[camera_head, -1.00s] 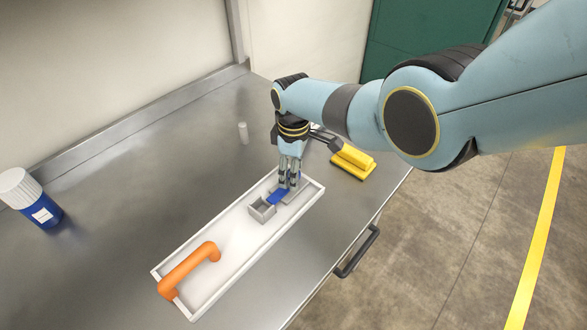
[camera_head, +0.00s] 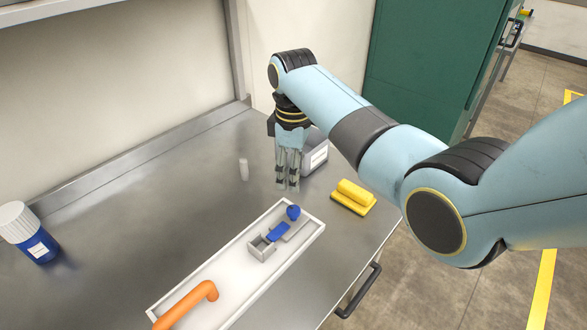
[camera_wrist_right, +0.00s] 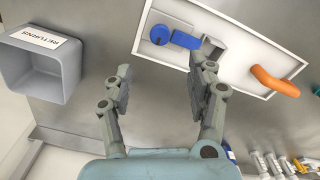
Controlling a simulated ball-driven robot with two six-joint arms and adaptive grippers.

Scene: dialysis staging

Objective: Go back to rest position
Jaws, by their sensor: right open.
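My right gripper (camera_head: 288,186) is open and empty, pointing down above the steel counter behind the white tray (camera_head: 314,238). In the right wrist view, the two fingers of my right gripper (camera_wrist_right: 163,95) are apart with nothing between them. The tray holds a blue block (camera_head: 278,231), a round blue piece (camera_head: 293,212), a small grey open box (camera_head: 261,248) and an orange handle (camera_head: 190,301). The gripper is apart from all of these. My left gripper is not in view.
A grey bin (camera_wrist_right: 38,72) labelled RETURNS stands behind the gripper; its label side also shows in the head view (camera_head: 316,156). A yellow sponge-like block (camera_head: 353,197) lies near the right edge.

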